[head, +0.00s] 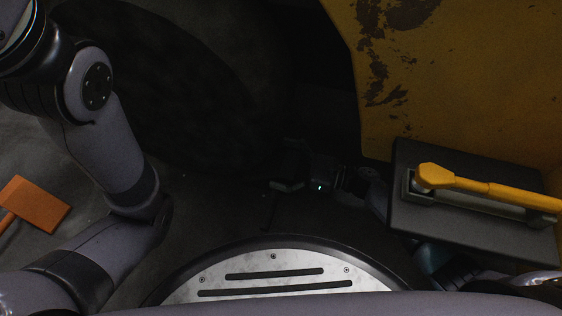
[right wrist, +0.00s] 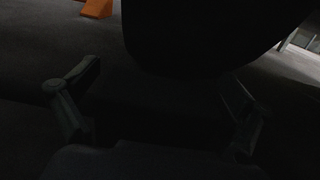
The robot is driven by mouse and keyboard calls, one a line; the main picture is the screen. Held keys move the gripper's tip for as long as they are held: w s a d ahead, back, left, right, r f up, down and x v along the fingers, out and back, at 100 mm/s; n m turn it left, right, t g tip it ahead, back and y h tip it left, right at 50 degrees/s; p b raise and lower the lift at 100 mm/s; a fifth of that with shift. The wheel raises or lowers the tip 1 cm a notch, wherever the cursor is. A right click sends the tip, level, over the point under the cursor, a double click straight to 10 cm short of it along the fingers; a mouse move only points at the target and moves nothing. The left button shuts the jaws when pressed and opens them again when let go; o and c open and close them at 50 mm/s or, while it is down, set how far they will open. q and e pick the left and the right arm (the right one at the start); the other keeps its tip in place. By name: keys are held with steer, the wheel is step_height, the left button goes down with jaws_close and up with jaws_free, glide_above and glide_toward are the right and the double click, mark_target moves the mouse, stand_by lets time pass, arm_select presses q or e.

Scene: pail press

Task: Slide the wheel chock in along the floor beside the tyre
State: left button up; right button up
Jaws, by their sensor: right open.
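The orange wheel chock (head: 38,204) lies on the floor at the left edge of the head view, with an orange bar on its left side. It also shows at the top of the right wrist view (right wrist: 97,8). The tyre (head: 185,90) is a large dark shape at the upper left of the head view and fills the top middle of the right wrist view (right wrist: 200,35). My right gripper (head: 282,167) is low by the tyre's right side, well apart from the chock. Its fingers (right wrist: 160,85) are spread with nothing visible between them. My left gripper is out of view.
A yellow, paint-chipped body (head: 470,80) stands at the right. A grey box (head: 480,225) with a yellow lever (head: 470,184) is in front of it. My left arm crosses the left side. Dark floor lies between the chock and my right gripper.

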steer(key=shift+f, duration=0.2)
steer(key=shift+v, duration=3.95)
steer(key=shift+r, duration=0.2)
